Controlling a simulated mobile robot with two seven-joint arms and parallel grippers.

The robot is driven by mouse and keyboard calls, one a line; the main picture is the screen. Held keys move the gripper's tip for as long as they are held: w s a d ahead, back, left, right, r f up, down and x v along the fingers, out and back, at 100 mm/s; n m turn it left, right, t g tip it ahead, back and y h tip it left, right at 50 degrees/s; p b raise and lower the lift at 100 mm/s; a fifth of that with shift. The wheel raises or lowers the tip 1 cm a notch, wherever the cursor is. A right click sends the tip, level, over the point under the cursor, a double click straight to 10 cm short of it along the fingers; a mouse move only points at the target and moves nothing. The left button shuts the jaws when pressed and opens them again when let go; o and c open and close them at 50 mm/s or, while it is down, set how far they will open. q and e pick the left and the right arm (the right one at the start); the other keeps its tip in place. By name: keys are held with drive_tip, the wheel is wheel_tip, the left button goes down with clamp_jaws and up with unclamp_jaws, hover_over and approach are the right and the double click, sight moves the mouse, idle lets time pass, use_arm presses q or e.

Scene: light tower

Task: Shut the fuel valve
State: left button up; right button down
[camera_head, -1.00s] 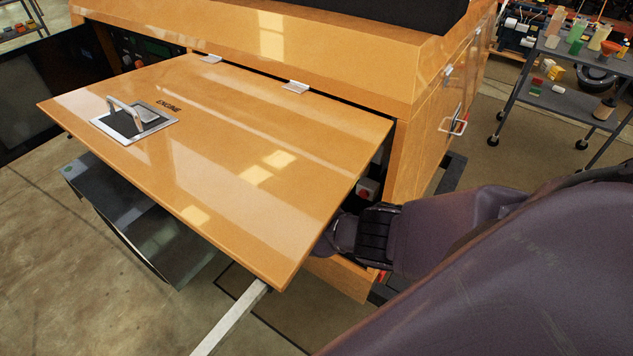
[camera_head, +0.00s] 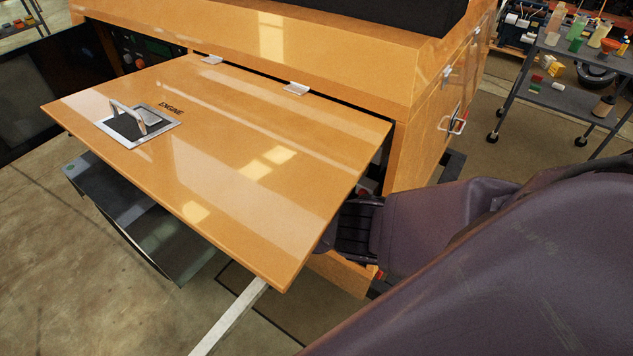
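The orange light tower housing (camera_head: 330,65) fills the upper middle. Its panel marked ENGINE (camera_head: 240,160) is swung up and out on two hinges, with a latch handle (camera_head: 138,121) on its face. My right arm comes in from the right, and its wrist reaches under the panel's right edge into the engine bay. The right gripper's fingers are hidden beneath the panel. A small part of a red and grey fitting (camera_head: 366,187) shows just above the wrist; I cannot tell whether it is the fuel valve. My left gripper is not in view.
A metal strut (camera_head: 230,318) runs below the panel's near corner. A dark open door (camera_head: 38,90) stands at the left. A grey shelf cart (camera_head: 570,100) with bottles and blocks is at the upper right.

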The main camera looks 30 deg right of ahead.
drive_tip(key=shift+n, duration=0.3)
drive_tip(key=c, duration=1.2)
unclamp_jaws()
drive_tip(key=shift+a, duration=0.15)
drive_tip(key=shift+s+a, duration=0.15)
drive_tip(key=shift+a, duration=0.1)
drive_tip(key=v, duration=1)
drive_tip(key=shift+p, duration=0.35)
drive_tip(key=shift+f, duration=0.1)
